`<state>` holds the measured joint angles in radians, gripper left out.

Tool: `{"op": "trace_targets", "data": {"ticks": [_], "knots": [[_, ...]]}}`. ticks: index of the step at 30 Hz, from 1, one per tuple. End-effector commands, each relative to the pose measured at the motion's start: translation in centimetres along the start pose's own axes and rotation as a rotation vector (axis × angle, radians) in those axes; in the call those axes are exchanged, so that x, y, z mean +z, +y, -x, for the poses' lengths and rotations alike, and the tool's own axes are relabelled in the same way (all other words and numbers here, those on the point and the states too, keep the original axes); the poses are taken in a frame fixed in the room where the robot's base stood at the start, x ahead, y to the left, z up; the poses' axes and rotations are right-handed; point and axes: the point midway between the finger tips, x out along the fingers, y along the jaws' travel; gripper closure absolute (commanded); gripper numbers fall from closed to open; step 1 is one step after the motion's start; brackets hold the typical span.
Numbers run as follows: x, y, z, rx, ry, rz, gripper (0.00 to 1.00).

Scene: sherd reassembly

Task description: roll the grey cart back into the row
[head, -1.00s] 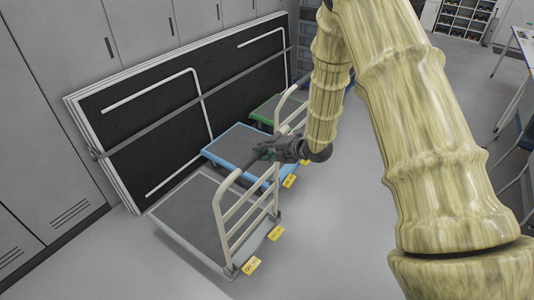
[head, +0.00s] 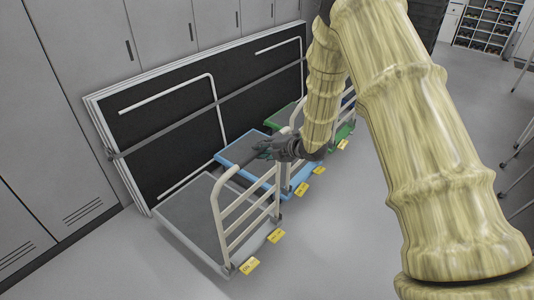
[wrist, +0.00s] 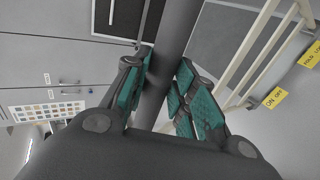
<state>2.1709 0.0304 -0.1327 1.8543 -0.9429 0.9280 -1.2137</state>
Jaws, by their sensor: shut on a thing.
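The grey cart (head: 190,215) is the nearest of a row of platform carts, with a grey deck and a cream push handle with rungs (head: 245,220). My gripper (head: 268,153) is at the top of that handle in the head view. In the wrist view my gripper (wrist: 160,95) has its teal-padded fingers on both sides of a dark grey bar (wrist: 172,45), the handle's grip, and is shut on it. The head view hides part of the grip behind my gripper.
A blue cart (head: 238,150) and a green cart (head: 278,121) stand beyond the grey one. Folded black panels (head: 165,120) lean against grey lockers (head: 60,90) on the left. Yellow tags (head: 249,267) lie along the carts' handle side. Floor at the right is open.

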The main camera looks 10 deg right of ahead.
Motion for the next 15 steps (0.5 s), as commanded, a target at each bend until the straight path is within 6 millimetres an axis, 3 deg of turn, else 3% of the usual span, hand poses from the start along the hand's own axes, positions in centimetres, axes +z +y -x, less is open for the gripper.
{"op": "trace_targets", "data": {"ticks": [15], "knots": [[-0.1,1.5,-3.2,-0.001,0.001,0.0,1.0]]}}
